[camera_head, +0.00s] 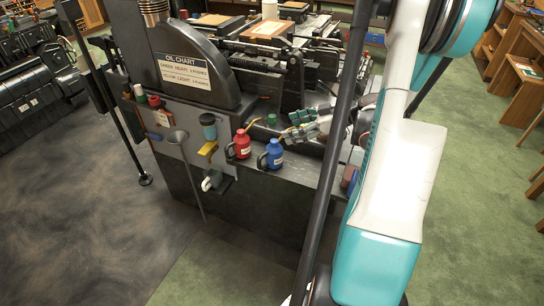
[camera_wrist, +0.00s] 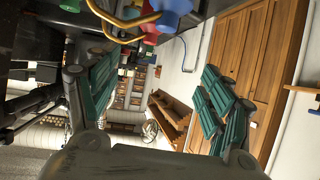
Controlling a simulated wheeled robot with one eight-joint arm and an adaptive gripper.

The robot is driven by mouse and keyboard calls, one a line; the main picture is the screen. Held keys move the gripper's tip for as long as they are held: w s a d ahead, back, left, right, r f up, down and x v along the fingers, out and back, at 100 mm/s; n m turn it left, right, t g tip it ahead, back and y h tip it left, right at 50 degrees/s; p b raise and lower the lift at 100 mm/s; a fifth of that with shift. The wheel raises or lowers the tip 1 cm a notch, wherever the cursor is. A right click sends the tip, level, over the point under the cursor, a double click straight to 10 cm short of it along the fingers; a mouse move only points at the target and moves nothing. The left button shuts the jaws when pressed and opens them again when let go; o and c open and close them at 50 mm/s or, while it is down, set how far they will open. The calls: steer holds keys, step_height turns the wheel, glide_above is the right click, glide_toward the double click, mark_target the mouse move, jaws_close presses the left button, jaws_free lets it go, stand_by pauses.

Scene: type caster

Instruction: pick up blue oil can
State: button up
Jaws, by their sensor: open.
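The blue oil can (camera_head: 271,157) stands upright on the front ledge of the dark machine, just right of the red can (camera_head: 239,146). In the wrist view the blue can (camera_wrist: 173,10) is cut off at the top edge, with a thin brass spout (camera_wrist: 97,9) curving beside it. The red can (camera_wrist: 149,27) shows partly behind it. My gripper (camera_head: 296,126) is open, its green-padded fingers above and to the right of the blue can in the head view. In the wrist view the fingers (camera_wrist: 158,88) are wide apart with nothing between them.
The machine carries an oil chart sign (camera_head: 183,70). A teal-topped jar (camera_head: 208,126) and a yellow piece (camera_head: 208,148) are left of the red can. A green cap (camera_head: 271,119) is behind the cans. Dark machine parts lie close behind my gripper. Floor is open in front.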

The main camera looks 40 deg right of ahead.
steer(key=s, duration=0.1)
steer(key=b, duration=0.3)
glide_toward(280, 149)
steer(key=x, duration=0.3)
steer(key=shift+w+a+f+t+b, duration=0.15)
steer(key=shift+f+t+b, duration=0.15)
steer(key=shift+f, duration=0.25)
steer(key=shift+w+a, duration=0.25)
steer(key=shift+w, duration=0.2)
steer(key=b+x, duration=0.2)
steer(key=x, duration=0.4)
steer(key=shift+a, duration=0.15)
